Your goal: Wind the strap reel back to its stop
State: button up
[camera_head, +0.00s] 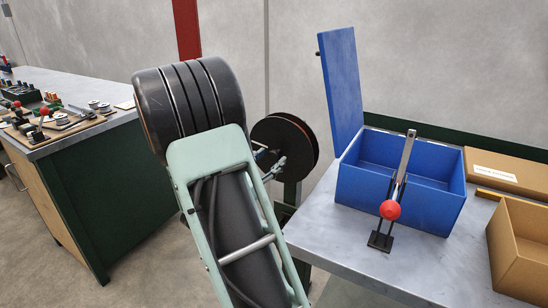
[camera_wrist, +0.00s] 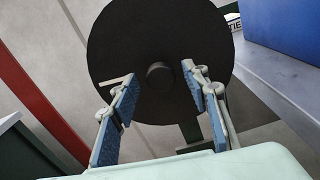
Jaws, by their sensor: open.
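The strap reel (camera_head: 293,142) is a dark disc with a brown edge on a stand, just behind my arm in the head view. In the wrist view its black face (camera_wrist: 135,35) fills the upper middle, with a round dark hub (camera_wrist: 160,76) at its centre. My gripper (camera_wrist: 159,73) is open, its two blue-padded fingers apart on either side of the hub in the picture. I cannot tell whether they touch the reel. A thin pale piece (camera_wrist: 117,80) shows near the left fingertip. In the head view my arm hides part of the reel and most of my gripper.
A grey table (camera_head: 358,256) at right holds an open blue box (camera_head: 399,206), a red-knobbed lever (camera_head: 390,210) before it, and cardboard boxes (camera_head: 521,238). A green-sided workbench (camera_head: 88,190) with small parts stands at left. A red post (camera_head: 187,28) is behind.

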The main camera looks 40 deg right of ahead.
aim_at(273, 157)
jog(key=shift+x, duration=1.5)
jog(key=shift+c, duration=0.3)
grip_shut()
